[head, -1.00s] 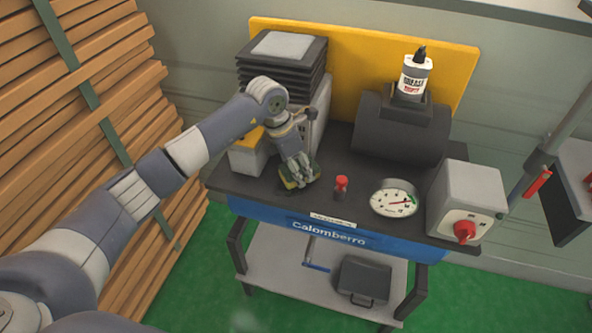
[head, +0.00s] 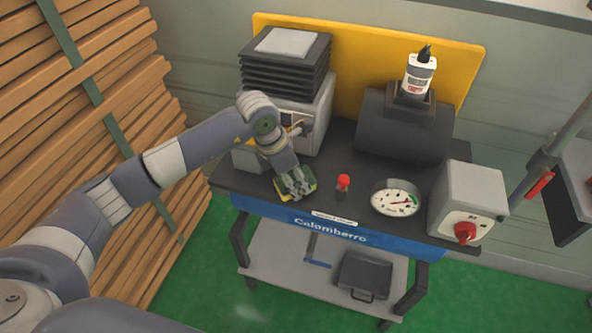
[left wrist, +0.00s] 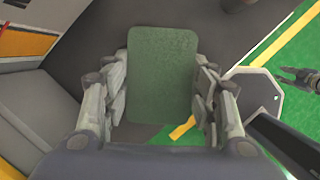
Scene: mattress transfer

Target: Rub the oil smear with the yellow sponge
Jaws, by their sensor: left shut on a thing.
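The yellow sponge (head: 281,187) is in the jaws of my left gripper (head: 295,186), low over the front left of the dark bench top (head: 330,160). The left wrist view shows the sponge's green scouring face (left wrist: 162,75) between the two fingers of my left gripper (left wrist: 162,95). Whether the sponge touches the bench is hard to tell. I cannot make out the oil smear; the gripper and sponge hide part of the bench top. A gripper, seemingly my right one (left wrist: 298,80), shows small at the right edge of the left wrist view; its jaw state is unclear.
A red-capped item (head: 343,184), a round gauge (head: 396,201) and a grey switch box (head: 468,203) stand right of the sponge. Behind are a stack of black trays (head: 285,70) and a dark cylinder with a grease bottle (head: 418,78). Stacked planks (head: 60,150) stand left.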

